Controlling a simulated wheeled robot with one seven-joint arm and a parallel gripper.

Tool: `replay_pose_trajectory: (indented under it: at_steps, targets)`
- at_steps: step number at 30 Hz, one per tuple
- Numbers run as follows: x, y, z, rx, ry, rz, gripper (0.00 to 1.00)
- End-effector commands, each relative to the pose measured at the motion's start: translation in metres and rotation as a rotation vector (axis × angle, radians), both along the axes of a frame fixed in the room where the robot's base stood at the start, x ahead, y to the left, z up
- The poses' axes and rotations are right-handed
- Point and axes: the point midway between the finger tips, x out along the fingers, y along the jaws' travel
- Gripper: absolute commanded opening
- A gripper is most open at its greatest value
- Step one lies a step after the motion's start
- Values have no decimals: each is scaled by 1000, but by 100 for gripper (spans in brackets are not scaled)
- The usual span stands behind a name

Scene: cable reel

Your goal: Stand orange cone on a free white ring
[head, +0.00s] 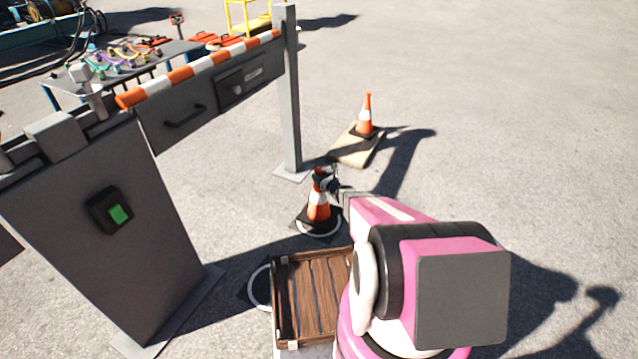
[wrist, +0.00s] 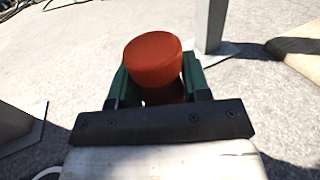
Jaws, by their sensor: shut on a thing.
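An orange cone (head: 318,207) with a white band and a dark base stands upright on or just over a white ring (head: 322,235) on the ground; I cannot tell if the base touches the ground. My gripper (head: 326,179) is shut on the cone near its top. In the wrist view the cone's orange top (wrist: 153,62) sits between the two green fingers of my gripper (wrist: 160,85). A second white ring (head: 259,288) lies partly hidden beside the wooden crate. A second orange cone (head: 365,117) stands on a flat board farther back.
A wooden crate (head: 312,290) stands in front of the held cone. A grey barrier cabinet (head: 105,215) with a green button is at left, its striped arm (head: 200,68) reaching to a grey post (head: 288,100). Open ground lies at right.

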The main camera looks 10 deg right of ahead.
Motion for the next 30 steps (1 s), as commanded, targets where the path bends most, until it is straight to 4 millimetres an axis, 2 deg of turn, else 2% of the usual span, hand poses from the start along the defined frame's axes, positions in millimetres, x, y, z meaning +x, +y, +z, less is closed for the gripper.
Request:
replay_pose_trajectory:
  at_steps: [1,5,14,26,27,29,30]
  targets:
    - [6,-1,-3,2,-1,0,0]
    - [7,-1,-7,2,-1,1,0]
    - [7,-1,-42,2,-1,1,0]
    - [6,-1,-46,1,-2,1,0]
    - [6,-1,-46,0,0,0,50]
    - [6,-1,-46,0,0,0,69]
    - [6,-1,-46,0,0,0,69]
